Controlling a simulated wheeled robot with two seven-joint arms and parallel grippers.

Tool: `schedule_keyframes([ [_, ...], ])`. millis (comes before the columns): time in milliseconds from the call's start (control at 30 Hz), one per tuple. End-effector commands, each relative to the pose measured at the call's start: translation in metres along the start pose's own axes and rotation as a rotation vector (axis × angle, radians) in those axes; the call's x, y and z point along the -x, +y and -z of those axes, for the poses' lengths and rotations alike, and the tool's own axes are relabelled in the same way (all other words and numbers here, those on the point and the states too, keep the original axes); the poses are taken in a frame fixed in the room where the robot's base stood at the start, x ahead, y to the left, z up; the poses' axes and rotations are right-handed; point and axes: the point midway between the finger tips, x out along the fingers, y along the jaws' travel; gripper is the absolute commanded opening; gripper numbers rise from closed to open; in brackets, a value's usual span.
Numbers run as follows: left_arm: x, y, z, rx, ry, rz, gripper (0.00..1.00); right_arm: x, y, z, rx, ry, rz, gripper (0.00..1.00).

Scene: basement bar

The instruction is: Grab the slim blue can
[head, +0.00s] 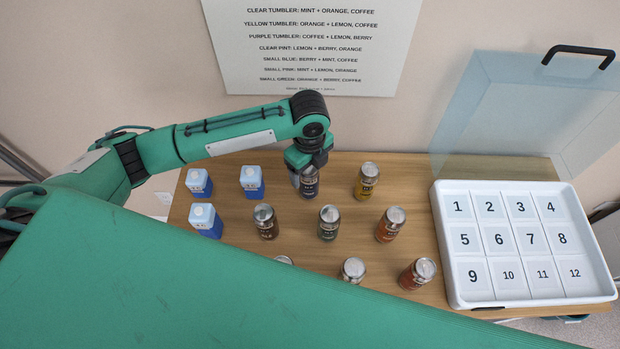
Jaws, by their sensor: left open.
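The slim blue can (310,188) stands upright in the back row on the wooden table, dark blue with a silver rim. My left gripper (308,170) is over and just behind it, pointing down. Its jaws are open, and the can's upper part is close to them. The gripper body and wrist hide the fingers in part, and I cannot tell whether they touch the can. My right gripper is not in the head view.
Other cans stand close by: yellow (366,181), brown (265,221), green (328,222) and orange (390,224). Blue-and-white cartons (251,182) stand left. A white numbered tray (447,250) with a raised clear lid (510,110) is right. My green body covers the front.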

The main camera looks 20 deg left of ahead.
Motion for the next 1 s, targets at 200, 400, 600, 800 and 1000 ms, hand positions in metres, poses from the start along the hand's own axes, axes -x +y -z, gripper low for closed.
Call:
schedule_keyframes([
  [200,-0.016,-0.001,-0.002,0.001,0.001,-0.002,0.73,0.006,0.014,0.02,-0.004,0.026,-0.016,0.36],
  [400,-0.046,-0.003,-0.004,0.001,-0.001,-0.002,0.73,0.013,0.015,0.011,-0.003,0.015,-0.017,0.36],
  [600,-0.057,-0.003,-0.005,0.0,-0.001,0.0,0.73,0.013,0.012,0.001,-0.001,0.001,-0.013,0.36],
  [800,-0.057,-0.003,-0.005,0.0,-0.001,0.001,0.63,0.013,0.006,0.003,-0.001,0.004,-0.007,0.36],
  [1000,-0.057,-0.003,-0.005,0.0,-0.001,0.001,0.24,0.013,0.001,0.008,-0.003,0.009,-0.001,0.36],
])
